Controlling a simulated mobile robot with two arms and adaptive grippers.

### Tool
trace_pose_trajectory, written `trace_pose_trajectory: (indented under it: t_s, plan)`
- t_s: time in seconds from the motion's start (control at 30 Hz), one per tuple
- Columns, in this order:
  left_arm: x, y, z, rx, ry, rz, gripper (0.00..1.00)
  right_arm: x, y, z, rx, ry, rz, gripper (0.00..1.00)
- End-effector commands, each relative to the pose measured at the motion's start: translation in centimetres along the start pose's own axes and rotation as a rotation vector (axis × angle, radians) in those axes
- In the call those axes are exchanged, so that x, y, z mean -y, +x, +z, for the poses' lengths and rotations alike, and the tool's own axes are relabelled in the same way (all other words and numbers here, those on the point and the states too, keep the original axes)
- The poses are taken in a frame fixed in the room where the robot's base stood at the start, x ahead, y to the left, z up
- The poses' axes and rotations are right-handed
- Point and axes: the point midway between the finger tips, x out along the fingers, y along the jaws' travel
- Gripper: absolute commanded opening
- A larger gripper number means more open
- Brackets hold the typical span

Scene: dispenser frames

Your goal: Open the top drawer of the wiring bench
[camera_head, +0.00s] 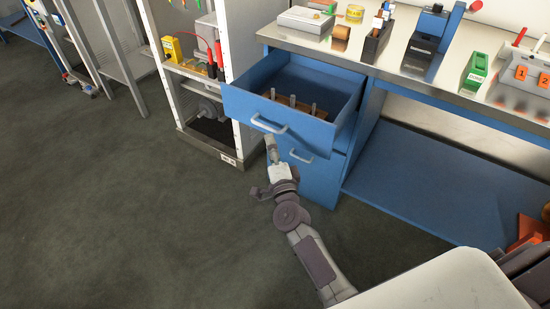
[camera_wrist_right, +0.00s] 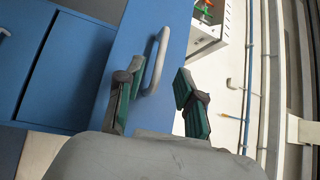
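The wiring bench's blue top drawer (camera_head: 318,135) stands pulled well out, showing its inside. Its grey bar handle (camera_head: 268,124) is on the front; the handle also shows in the right wrist view (camera_wrist_right: 158,60). My right gripper (camera_head: 271,146) is just below and in front of this handle. In the right wrist view its two fingers (camera_wrist_right: 158,88) are spread, with the handle showing between and beyond the tips; I see no grip on it. My left gripper is not in view.
A brown block with several metal pegs (camera_head: 294,103) lies in the drawer. A closed lower drawer (camera_head: 318,172) with its own handle is beneath. The bench top (camera_head: 340,50) holds boxes and tools. A white rack (camera_head: 239,140) stands left; the floor (camera_head: 120,200) is clear.

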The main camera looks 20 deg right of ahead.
Motion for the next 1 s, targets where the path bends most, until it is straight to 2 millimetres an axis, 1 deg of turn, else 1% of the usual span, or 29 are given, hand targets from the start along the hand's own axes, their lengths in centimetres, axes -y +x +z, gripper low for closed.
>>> trace_pose_trajectory:
  t_s: [0.03,0.1,0.2,0.3,0.43,0.87,0.97,1.0]
  plan:
    - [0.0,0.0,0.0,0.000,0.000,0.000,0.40,-0.1,-1.2,0.0,0.000,0.000,0.002,0.37]
    - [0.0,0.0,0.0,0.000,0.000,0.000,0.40,-0.1,-2.4,0.0,0.001,-0.001,0.002,0.37]
    - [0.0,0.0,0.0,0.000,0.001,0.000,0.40,-0.1,-3.8,0.0,0.001,-0.001,0.001,0.37]
    - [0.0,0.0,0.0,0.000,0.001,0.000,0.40,0.0,-4.6,0.0,0.000,0.000,-0.001,0.37]
    - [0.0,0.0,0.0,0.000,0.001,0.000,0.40,0.1,-5.0,0.0,0.000,0.000,-0.001,0.37]
    - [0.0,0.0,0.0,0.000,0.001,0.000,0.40,0.0,-4.9,0.0,0.000,0.000,-0.001,0.37]
    - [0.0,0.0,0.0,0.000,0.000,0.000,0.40,-0.7,-5.2,0.4,0.019,-0.025,0.013,0.37]
    - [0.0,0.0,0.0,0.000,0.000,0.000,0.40,-1.5,-5.5,0.8,0.041,-0.055,0.030,0.37]
